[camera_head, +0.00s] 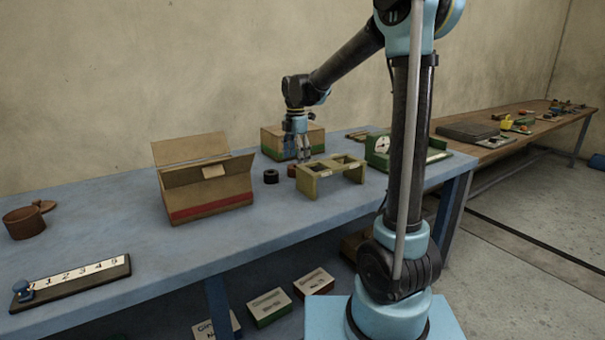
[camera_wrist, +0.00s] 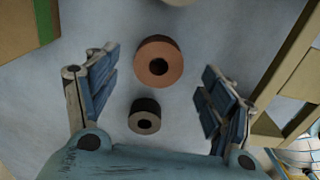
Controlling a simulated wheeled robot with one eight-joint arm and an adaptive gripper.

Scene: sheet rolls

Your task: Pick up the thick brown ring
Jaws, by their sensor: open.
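The thick brown ring (camera_wrist: 174,67) lies flat on the blue table in the wrist view, with its round hole facing the camera. In the head view the brown ring (camera_head: 292,171) is small and sits beside the yellowish stand. My gripper (camera_wrist: 158,82) is open and empty, its two blue-padded fingers on either side of the brown ring in the picture, apart from it. In the head view my gripper (camera_head: 303,158) points down above the table near the ring. The exact height above the ring is hard to tell.
A smaller black ring (camera_wrist: 145,110) lies close to the brown one. A yellowish stand (camera_head: 322,185) is close on the right. A cardboard box (camera_head: 293,134) stands behind, and an open box (camera_head: 208,194) stands to the left. A green dial device (camera_head: 379,147) is farther right.

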